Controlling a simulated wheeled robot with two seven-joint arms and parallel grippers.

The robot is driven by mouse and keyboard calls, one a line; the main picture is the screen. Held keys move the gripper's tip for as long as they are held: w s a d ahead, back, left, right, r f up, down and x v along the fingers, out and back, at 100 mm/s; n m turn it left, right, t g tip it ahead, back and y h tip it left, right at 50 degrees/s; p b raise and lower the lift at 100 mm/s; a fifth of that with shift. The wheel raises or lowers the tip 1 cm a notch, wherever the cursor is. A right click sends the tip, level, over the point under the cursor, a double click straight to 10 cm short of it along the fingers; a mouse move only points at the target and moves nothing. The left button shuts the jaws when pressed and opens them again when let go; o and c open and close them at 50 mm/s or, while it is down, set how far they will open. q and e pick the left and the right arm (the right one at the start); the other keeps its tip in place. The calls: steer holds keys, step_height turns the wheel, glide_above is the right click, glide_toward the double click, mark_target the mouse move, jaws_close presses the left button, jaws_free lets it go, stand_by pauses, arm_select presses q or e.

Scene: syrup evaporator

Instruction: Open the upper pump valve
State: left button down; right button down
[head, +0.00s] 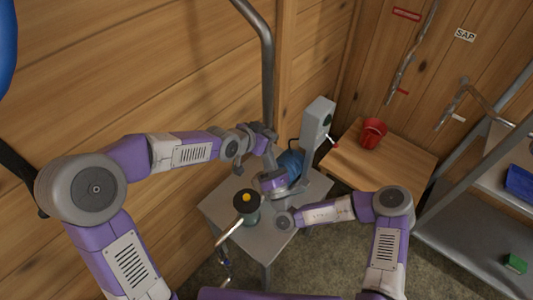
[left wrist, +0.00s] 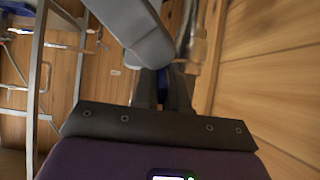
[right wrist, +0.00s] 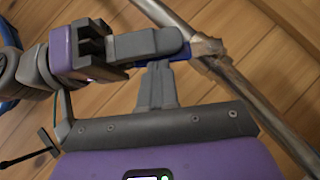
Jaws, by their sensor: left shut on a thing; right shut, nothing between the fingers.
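The upper pump valve shows in the right wrist view as a brass body (right wrist: 207,46) on a grey pipe (right wrist: 262,105), with a blue handle (right wrist: 183,54). My left gripper (left wrist: 163,88) is shut on the blue handle, seen as a blue patch between its fingers in the left wrist view. In the head view my left gripper (head: 266,140) is at the upright pipe (head: 267,70), above the metal table. My right gripper (right wrist: 158,85) is shut and empty, close below the handle. A grey rounded part hides some of the handle; I cannot tell if the right fingers touch it.
A grey pump box (head: 318,118) and blue pump part (head: 290,163) stand on the metal table (head: 222,208), near a dark round part with a yellow top (head: 246,204). A red bucket (head: 374,133) sits on a wooden table (head: 400,160). Metal shelving stands at the right.

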arm_select(q)
steer(key=c, duration=1.3)
jaws_free()
steer(key=shift+s+f, duration=0.1)
steer(key=shift+f, duration=0.05)
steer(key=shift+o, duration=0.3)
steer(key=shift+f, duration=0.1)
arm_select(e)
steer(key=shift+w+d+r+t, duration=0.2)
steer(key=shift+r+t, duration=0.1)
steer(key=shift+r, duration=0.15)
arm_select(q)
steer(key=shift+s, duration=0.1)
steer(key=shift+v, duration=1.55)
steer(key=shift+w+r+v, duration=0.1)
steer(key=shift+v, duration=0.75)
steer(key=shift+w+r+v, duration=0.15)
steer(key=shift+v, duration=0.65)
steer(key=shift+w+r+v, duration=0.1)
steer(key=shift+v, duration=0.75)
arm_select(e)
steer(key=shift+s+a+f, duration=0.1)
steer(key=shift+f, duration=0.05)
